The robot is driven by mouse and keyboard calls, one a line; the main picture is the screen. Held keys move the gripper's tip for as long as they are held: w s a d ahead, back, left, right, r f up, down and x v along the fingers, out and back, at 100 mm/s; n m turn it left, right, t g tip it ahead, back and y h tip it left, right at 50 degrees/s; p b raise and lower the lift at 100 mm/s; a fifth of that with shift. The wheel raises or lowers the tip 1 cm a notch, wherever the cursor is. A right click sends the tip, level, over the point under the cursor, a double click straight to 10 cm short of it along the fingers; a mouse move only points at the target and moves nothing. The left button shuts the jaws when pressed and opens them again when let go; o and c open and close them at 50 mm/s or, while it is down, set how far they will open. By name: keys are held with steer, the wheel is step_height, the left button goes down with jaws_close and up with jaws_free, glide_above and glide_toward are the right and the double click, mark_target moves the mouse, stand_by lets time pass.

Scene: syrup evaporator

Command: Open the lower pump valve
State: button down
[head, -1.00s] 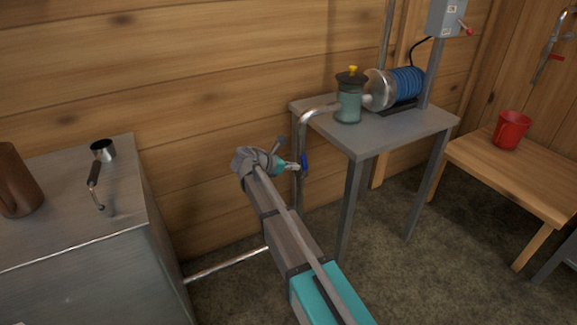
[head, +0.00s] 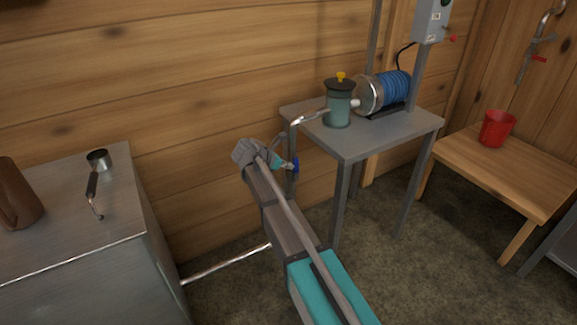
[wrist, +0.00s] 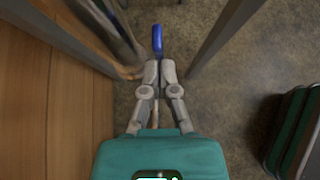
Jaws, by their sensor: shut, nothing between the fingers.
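The lower pump valve shows as a blue handle (head: 295,165) on the pipe below the grey pump table. In the wrist view the blue handle (wrist: 157,40) lies just past my fingertips, and I cannot tell whether they touch it. My gripper (wrist: 160,64) is shut and empty, with its two fingers together. In the head view my gripper (head: 290,164) reaches from the left to the handle, partly hidden by my wrist. The pipe (head: 310,118) bends down from the pump (head: 339,103); the valve body is mostly hidden.
The grey table (head: 390,128) carries the pump and a blue motor (head: 385,92); its legs stand close to my gripper. A wooden wall (head: 200,110) is behind. A steel evaporator (head: 70,240) stands at left, and a wooden bench (head: 510,175) with a red mug (head: 496,128) at right.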

steer(key=shift+s+a+f, duration=0.15)
steer(key=shift+s+a, duration=0.35)
steer(key=shift+a, duration=0.25)
steer(key=p+v, duration=0.6)
steer(key=v, duration=0.5)
steer(key=shift+a, duration=0.45)
steer(key=shift+s, duration=0.15)
steer(key=shift+d, duration=0.15)
